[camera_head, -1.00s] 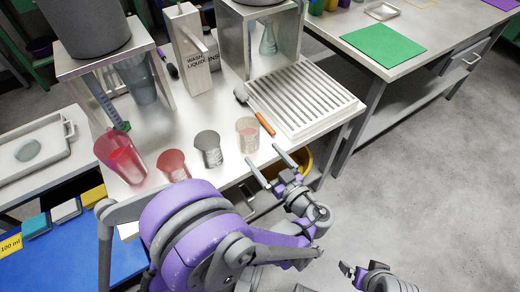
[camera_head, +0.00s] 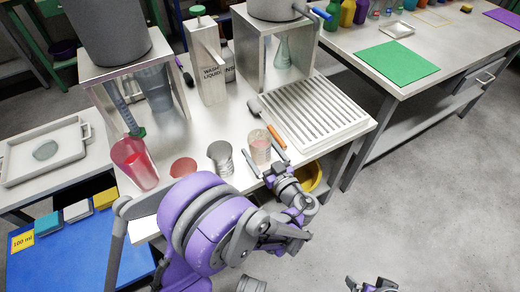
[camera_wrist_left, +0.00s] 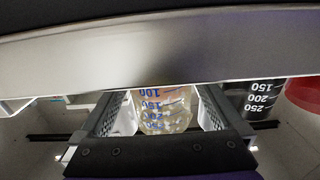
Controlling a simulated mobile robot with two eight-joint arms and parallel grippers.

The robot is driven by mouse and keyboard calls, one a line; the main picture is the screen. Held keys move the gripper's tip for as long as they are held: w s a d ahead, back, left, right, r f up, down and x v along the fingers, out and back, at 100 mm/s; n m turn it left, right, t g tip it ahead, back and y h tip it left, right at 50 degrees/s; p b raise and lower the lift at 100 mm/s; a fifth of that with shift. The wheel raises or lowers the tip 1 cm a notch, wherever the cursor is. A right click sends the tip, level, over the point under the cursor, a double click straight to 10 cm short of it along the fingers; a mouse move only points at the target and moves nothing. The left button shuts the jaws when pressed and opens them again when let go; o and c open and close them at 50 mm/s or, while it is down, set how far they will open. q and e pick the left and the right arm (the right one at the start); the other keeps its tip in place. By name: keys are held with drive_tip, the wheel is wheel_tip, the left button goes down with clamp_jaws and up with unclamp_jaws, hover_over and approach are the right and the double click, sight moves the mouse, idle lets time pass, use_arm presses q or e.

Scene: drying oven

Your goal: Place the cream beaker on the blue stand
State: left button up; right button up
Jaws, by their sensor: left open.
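The cream beaker (camera_head: 260,145) stands upright on the steel table, at the right end of a row of vessels. My left gripper (camera_head: 257,153) is open, with its fingers reaching to the beaker's near side. In the left wrist view the cream beaker (camera_wrist_left: 163,112), with blue and orange markings, shows between the two spread fingers; contact cannot be told. A blue surface (camera_head: 80,258) lies at lower left, with a teal block (camera_head: 47,224) at its edge; which is the blue stand is unclear. My right gripper (camera_head: 371,285) is cut off at the bottom edge.
A white tray (camera_head: 20,178) sits at left.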

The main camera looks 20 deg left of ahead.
use_arm(q)
drive_tip(key=shift+w+a, duration=0.15)
drive_tip(key=shift+a, duration=0.1)
drive_tip(key=c, duration=1.5)
drive_tip(key=shift+r, duration=0.25)
